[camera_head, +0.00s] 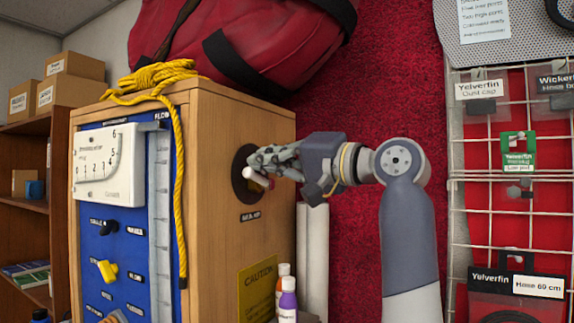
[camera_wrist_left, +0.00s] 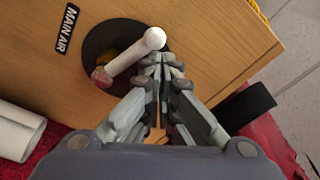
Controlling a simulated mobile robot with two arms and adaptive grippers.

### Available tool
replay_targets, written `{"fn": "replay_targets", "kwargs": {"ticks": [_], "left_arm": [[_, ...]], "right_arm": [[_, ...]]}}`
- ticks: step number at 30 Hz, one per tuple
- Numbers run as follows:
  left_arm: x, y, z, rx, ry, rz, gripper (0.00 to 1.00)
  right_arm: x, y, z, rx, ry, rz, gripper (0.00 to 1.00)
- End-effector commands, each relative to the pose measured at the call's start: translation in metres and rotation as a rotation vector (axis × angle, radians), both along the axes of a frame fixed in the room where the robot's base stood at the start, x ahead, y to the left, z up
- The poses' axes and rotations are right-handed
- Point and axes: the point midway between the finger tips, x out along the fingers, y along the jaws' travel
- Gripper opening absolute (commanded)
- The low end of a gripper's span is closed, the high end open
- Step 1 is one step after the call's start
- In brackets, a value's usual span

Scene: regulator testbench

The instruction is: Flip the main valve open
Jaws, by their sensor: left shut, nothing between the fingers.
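The main valve is a white lever (camera_head: 257,178) with a pinkish-red end, on a black round disc on the wooden cabinet's side. In the left wrist view the lever (camera_wrist_left: 130,56) lies slanted across the black disc (camera_wrist_left: 98,42), next to the "MAIN AIR" label (camera_wrist_left: 67,28). My left gripper (camera_head: 264,159) is at the disc, just above the lever in the head view. In the left wrist view its closed fingertips (camera_wrist_left: 162,66) are beside the lever's white rounded end, with nothing between them. I cannot tell whether they touch it. My right gripper is not in view.
The wooden cabinet (camera_head: 215,200) has a blue gauge panel (camera_head: 120,245) and a yellow rope (camera_head: 178,150). A red bag (camera_head: 270,45) is above. A wire rack (camera_head: 470,220) is at right.

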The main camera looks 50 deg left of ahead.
Motion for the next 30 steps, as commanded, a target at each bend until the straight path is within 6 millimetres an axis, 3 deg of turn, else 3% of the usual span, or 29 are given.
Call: {"fn": "replay_targets", "kwargs": {"ticks": [25,30], "left_arm": [[-0.005,-0.002,-0.005,-0.001,0.0,0.0,0.0],[-0.002,-0.012,-0.006,-0.001,0.001,-0.002,0.0]], "right_arm": [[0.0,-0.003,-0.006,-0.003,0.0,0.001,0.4],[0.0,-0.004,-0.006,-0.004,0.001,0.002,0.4]]}}
